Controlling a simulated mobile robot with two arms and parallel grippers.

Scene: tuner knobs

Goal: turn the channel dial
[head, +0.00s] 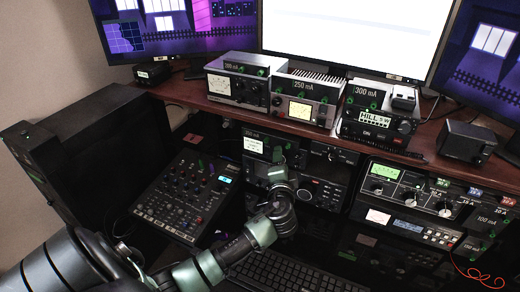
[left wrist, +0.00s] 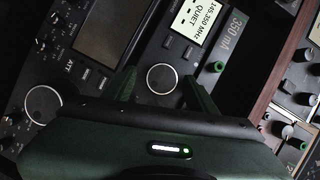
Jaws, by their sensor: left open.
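A round black dial with a pale ring (left wrist: 161,78) is on the dark front of a radio whose lit display (left wrist: 195,20) reads "145.350 MHz QUIET". I take it as the channel dial; no label naming it is legible. My left gripper (left wrist: 162,90) is open, with one finger on each side of the dial; I cannot tell whether the fingers touch it. In the head view my left gripper (head: 280,158) is in front of the radio under the shelf and hides the dial. The radio's display (head: 253,145) shows left of it. My right gripper is not in view.
A larger knob (left wrist: 43,102) and a dark screen (left wrist: 112,30) are on equipment beside the radio. A green knob (left wrist: 216,67) is close to one finger. The wooden shelf (head: 190,93) overhangs the radio. A mixer (head: 185,197) and a keyboard (head: 290,272) lie below.

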